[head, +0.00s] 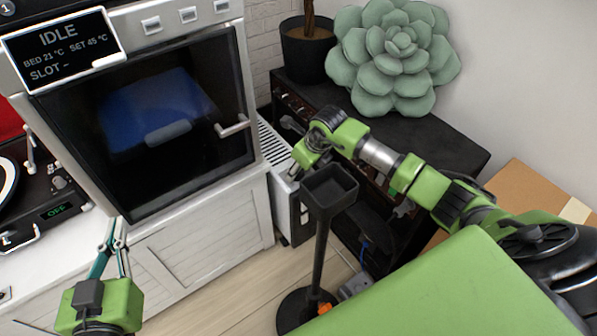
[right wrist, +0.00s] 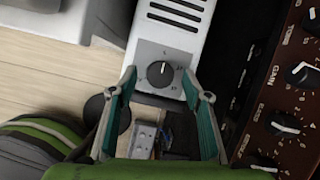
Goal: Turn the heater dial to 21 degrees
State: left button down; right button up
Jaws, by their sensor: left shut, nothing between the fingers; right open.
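The white heater (head: 281,205) stands low between the white cabinet and the dark shelf in the head view. In the right wrist view its slotted top (right wrist: 178,18) and a black round dial (right wrist: 160,75) on a grey panel show. The dial's white mark points roughly up; the numbers are too small to read. My right gripper (right wrist: 161,84) is open, its fingers apart on either side of the dial in the picture; I cannot tell whether they touch it. In the head view, the dial is hidden. My left gripper (head: 118,222) is shut and empty, in front of the cabinet.
A black post with a square tray (head: 330,188) stands in front of the heater, close to my right arm. A dark shelf with a succulent (head: 393,52) and a knobbed amplifier (right wrist: 285,125) is right of the heater. A printer-like machine (head: 150,120) sits on the cabinet (head: 200,240).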

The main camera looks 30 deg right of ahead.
pick_arm(q)
jog(key=shift+w+d+r+t, duration=0.15)
jog(key=shift+r+t, duration=0.15)
jog(key=shift+r, duration=0.35)
jog(key=shift+w+d+r+t, duration=0.1)
jog(key=shift+r+t, duration=0.2)
jog(key=shift+r, duration=0.3)
pick_arm(e)
jog(key=shift+w+f, duration=0.25)
jog(key=shift+f, duration=0.4)
jog(key=c, duration=1.1)
